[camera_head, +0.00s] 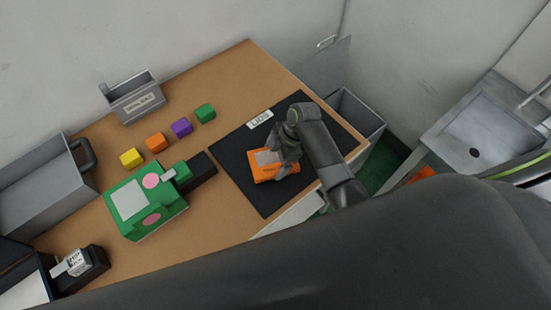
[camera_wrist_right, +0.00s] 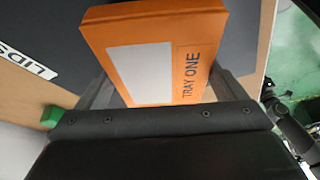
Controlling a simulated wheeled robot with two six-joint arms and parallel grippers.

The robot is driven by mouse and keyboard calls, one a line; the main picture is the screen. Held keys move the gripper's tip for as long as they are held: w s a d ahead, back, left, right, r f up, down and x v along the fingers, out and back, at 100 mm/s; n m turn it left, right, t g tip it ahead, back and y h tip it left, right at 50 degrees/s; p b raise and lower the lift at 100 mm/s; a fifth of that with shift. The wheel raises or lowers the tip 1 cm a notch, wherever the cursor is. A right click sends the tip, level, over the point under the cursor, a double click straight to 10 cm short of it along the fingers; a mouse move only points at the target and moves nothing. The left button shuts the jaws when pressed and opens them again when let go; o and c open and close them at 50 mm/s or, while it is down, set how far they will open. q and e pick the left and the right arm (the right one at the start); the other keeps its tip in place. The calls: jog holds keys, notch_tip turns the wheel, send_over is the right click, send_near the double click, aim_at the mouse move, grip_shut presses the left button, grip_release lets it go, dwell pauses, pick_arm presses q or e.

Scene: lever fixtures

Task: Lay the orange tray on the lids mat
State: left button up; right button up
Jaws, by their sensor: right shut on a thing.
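The orange tray (camera_head: 263,174) is over the black lids mat (camera_head: 247,192) on the wooden table. In the right wrist view the orange tray (camera_wrist_right: 150,25) reads "TRAY ONE" and has a pale panel on its face. My right gripper (camera_head: 277,167) is shut on the orange tray, with a finger on either side of it; it also shows in the right wrist view (camera_wrist_right: 160,92). I cannot tell whether the tray touches the mat. The mat's white "LIDS" label (camera_head: 260,119) is at its far left edge. My left gripper is not in view.
A green box fixture (camera_head: 150,207) stands left of the mat, its dark part close to the mat's edge. A grey bin (camera_head: 138,99) stands at the back. Bare mat surrounds the tray.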

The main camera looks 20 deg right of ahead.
jog(key=shift+f, duration=0.9)
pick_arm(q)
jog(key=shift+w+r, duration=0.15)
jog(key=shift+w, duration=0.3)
pick_arm(e)
jog(key=shift+f, duration=0.15)
jog(key=shift+f, duration=0.2)
jog(key=o, duration=0.8)
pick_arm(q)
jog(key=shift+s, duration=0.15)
pick_arm(e)
jog(key=shift+o, duration=0.2)
jog(key=shift+r, duration=0.1)
jog(key=shift+r, duration=0.2)
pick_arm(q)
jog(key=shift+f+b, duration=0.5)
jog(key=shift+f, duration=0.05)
pick_arm(e)
jog(key=v, duration=1.1)
jog(key=shift+d+r, duration=0.25)
jog(key=shift+r, duration=0.1)
